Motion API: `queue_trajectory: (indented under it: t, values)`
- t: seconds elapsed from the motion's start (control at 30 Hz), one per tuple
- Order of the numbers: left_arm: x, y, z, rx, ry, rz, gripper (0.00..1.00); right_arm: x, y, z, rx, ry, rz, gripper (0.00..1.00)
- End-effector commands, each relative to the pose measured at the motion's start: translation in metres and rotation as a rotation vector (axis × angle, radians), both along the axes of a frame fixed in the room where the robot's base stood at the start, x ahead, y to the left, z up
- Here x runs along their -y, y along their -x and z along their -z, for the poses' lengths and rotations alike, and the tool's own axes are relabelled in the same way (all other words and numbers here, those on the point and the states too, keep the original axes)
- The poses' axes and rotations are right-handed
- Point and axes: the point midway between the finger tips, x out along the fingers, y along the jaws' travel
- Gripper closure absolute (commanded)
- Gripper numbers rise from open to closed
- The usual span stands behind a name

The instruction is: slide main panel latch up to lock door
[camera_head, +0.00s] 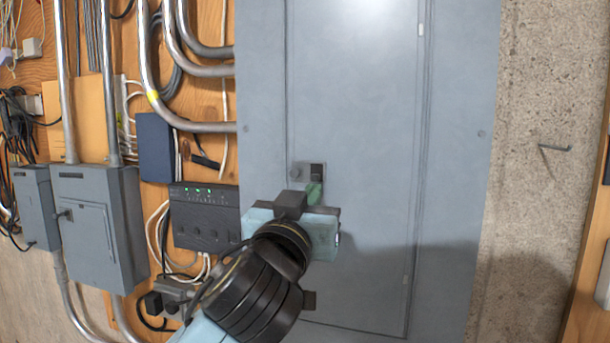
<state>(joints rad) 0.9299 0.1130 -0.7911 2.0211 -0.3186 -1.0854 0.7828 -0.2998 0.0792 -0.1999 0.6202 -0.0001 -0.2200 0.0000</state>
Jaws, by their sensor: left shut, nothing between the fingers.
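The main panel (365,110) is a tall grey metal cabinet with a closed-looking door in the middle of the view. Its latch (317,172) is a small dark piece in a grey plate near the door's left edge. My left gripper (314,193) comes up from below, in front of the door. Its greenish fingertips are shut and empty, right at or just below the latch. I cannot tell whether they touch it. The gripper body hides the door's lower left part. My right gripper is not in view.
Smaller grey boxes (98,225), a black unit with green lights (205,217) and metal conduits (147,60) fill the wooden board at left. A hook (555,148) sticks out of the concrete wall at right. The space before the door's right side is clear.

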Motion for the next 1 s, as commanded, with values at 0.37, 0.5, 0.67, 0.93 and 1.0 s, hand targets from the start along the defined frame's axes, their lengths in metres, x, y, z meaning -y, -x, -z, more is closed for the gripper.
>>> queue_trajectory:
  t: [0.37,0.5,0.67,0.93,1.0]
  values:
    - [0.0,0.0,-0.007,0.001,0.001,0.0,1.0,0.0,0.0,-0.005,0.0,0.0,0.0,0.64]
    - [0.0,0.0,-0.009,0.002,0.002,0.0,1.0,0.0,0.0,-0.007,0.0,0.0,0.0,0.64]
    - [0.0,0.0,-0.011,0.001,0.001,0.0,1.0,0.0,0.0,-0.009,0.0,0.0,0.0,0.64]
    - [0.0,0.0,-0.013,0.001,0.001,0.0,1.0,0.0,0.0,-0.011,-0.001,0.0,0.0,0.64]
    - [0.0,0.0,-0.013,0.001,0.001,0.0,1.0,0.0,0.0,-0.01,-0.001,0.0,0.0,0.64]
